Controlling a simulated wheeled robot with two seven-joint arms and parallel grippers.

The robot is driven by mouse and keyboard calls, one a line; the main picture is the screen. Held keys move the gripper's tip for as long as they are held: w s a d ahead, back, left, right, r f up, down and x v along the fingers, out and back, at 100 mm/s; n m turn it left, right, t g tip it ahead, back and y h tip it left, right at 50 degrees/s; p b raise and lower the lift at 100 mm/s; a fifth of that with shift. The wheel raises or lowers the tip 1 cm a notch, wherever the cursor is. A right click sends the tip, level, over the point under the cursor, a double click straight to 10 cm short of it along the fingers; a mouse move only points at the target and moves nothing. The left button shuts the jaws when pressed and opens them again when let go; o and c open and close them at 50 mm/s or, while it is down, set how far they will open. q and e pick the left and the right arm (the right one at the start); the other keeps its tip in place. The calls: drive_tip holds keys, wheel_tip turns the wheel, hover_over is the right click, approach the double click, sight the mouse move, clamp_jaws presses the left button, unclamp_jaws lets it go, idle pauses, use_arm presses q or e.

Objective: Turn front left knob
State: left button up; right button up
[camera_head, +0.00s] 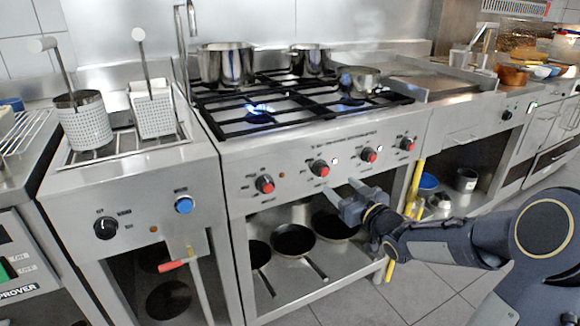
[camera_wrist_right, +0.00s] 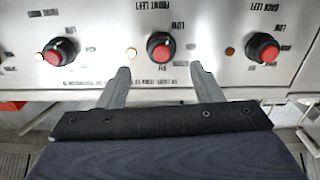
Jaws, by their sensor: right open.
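The front left knob (camera_head: 320,169), red-faced on a dark base, is second from the left on the steel stove panel. It also shows in the right wrist view (camera_wrist_right: 160,46), where the picture is upside down and its label is partly legible. My right gripper (camera_head: 346,190) is open, just in front of the panel and below and right of this knob in the head view. In the wrist view its two fingers (camera_wrist_right: 160,70) point at the panel on either side of the knob's line, with the knob beyond their tips. No contact is visible. My left gripper is out of view.
Other red knobs flank it: the back left knob (camera_head: 265,184) and two to the right, the nearer (camera_head: 369,155). Blue flames (camera_head: 258,108) burn under the grates; pots (camera_head: 226,64) stand behind. Pans (camera_head: 293,240) lie on the shelf below. A fryer (camera_head: 118,145) adjoins at left.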

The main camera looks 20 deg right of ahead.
sight(326, 174)
drive_tip(key=w, duration=0.2)
drive_tip(key=w+b, duration=0.1)
drive_tip(key=w, duration=0.5)
drive_tip(key=shift+a, duration=0.35)
drive_tip(key=c, duration=1)
